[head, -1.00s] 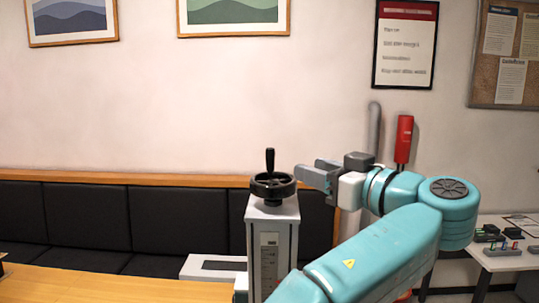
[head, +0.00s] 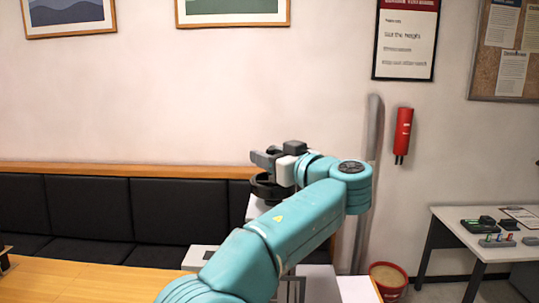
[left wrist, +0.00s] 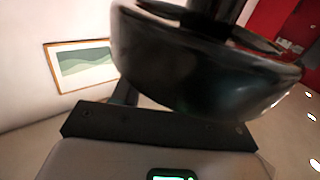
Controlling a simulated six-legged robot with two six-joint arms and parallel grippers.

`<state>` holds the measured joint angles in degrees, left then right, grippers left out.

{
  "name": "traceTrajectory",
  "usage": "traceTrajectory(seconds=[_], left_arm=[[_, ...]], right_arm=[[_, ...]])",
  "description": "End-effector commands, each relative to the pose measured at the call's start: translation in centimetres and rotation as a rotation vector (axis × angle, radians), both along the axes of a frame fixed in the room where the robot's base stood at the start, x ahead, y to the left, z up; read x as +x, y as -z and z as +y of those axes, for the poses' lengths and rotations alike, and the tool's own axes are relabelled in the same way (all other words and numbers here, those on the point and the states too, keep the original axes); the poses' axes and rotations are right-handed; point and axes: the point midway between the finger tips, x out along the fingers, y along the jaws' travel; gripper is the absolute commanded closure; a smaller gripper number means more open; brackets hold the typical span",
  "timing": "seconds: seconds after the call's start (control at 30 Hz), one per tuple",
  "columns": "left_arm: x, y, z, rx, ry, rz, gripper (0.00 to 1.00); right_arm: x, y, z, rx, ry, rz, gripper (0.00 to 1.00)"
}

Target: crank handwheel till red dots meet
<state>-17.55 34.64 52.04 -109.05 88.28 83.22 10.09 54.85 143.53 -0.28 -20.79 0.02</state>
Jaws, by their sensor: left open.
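The black handwheel (head: 266,190) sits on top of the laser marker's pale column, mostly behind my left arm. Its upright crank handle is hidden by my gripper in the head view. My left gripper (head: 262,158) is at the wheel, just above its rim, fingers pointing left, open. In the left wrist view the wheel's dark rim (left wrist: 200,65) fills the upper middle, close to the gripper, with a dark post rising from it. I cannot tell whether the gripper touches it. No red dots can be made out. My right gripper is not in view.
A wooden table (head: 90,284) lies at the lower left before a black padded bench (head: 90,220). A side table (head: 480,248) with small devices stands at the right. A red bucket (head: 388,279) is on the floor. A red extinguisher-like object (head: 403,131) hangs on the wall.

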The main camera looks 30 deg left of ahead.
Motion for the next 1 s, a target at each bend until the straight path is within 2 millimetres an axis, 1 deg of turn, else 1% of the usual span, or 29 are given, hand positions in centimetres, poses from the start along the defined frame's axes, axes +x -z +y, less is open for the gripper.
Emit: traceTrajectory(seconds=[0.03,0.07,0.1,0.13,0.17,0.27,0.33,0.53,0.6,0.7,1.0], left_arm=[[0.0,0.0,0.0,0.000,0.000,0.001,0.66],[0.0,0.0,0.0,0.000,0.000,0.001,0.76],[0.0,0.0,0.0,0.000,0.000,0.001,0.89],[0.0,0.0,0.0,0.000,0.000,0.001,0.99],[0.0,0.0,-0.1,0.000,0.001,0.001,1.00],[0.0,0.0,-0.1,0.000,0.001,0.001,1.00],[0.0,0.2,-0.1,-0.001,0.009,0.000,1.00],[0.1,0.8,-0.3,-0.002,0.127,-0.006,1.00],[0.2,0.7,-0.4,-0.003,0.176,-0.005,1.00],[0.3,0.5,-0.6,-0.002,0.231,-0.004,1.00],[0.5,0.0,-0.8,-0.001,0.262,0.000,1.00]], right_arm=[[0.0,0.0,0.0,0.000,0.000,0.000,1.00],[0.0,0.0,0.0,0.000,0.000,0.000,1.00],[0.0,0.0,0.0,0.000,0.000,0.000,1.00],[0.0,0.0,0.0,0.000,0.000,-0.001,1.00],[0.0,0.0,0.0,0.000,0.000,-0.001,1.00],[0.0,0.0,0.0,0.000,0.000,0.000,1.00],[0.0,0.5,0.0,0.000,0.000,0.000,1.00],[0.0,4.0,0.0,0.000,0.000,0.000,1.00],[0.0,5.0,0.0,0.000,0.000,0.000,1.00],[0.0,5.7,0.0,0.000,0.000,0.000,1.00],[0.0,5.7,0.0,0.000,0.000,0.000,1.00]])
